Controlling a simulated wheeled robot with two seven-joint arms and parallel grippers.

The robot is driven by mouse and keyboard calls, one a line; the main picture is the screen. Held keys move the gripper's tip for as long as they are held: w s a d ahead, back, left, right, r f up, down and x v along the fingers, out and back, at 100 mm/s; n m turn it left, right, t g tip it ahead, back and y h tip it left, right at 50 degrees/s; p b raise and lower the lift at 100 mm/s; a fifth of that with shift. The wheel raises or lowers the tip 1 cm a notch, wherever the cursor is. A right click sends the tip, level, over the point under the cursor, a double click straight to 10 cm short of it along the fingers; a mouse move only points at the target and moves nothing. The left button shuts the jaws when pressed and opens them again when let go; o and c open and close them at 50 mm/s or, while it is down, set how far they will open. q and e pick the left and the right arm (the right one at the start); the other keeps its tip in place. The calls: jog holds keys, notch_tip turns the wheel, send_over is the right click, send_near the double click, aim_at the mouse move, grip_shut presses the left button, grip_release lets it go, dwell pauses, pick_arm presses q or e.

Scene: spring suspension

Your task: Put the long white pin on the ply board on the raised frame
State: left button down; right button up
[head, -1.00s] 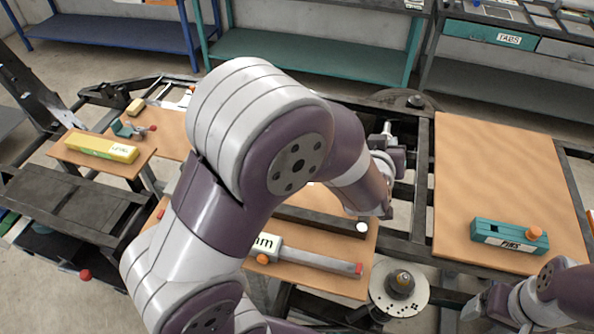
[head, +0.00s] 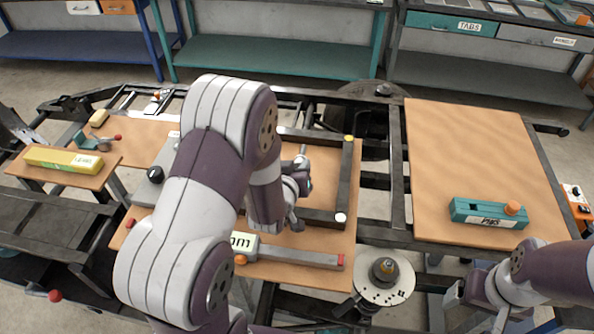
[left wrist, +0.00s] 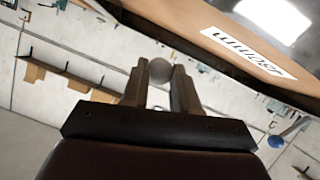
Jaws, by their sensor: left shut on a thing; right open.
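My left gripper (head: 298,190) is over the middle board, partly hidden by my own left arm. In the left wrist view its fingers (left wrist: 160,85) are shut on a pale round-ended thing (left wrist: 160,70), which I take to be the long white pin, seen nearly end-on. A short pale end (head: 301,151) sticks out beyond the gripper in the head view. The large ply board (head: 470,150) lies on the dark raised frame (head: 397,185) at right. My right gripper (head: 462,304) is open near the bottom right, below that board.
A teal block labelled PINS (head: 489,213) with an orange knob sits on the ply board's near part; the far part is clear. A dark square bar frame (head: 345,180) lies on the middle board. A grey disc (head: 384,278) stands near the board's corner. A yellow block (head: 63,159) is at left.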

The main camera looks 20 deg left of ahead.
pick_arm(q)
notch_tip(320, 180, down, 2)
jog(key=shift+s+d+f, duration=0.1)
jog(key=shift+f, duration=0.1)
jog(key=shift+f+b, duration=0.5)
jog(key=shift+f, duration=0.05)
jog(key=c, duration=0.9)
grip_release()
jog(key=shift+s+f, duration=0.1)
jog(key=shift+s, duration=0.05)
jog(key=shift+o, duration=0.2)
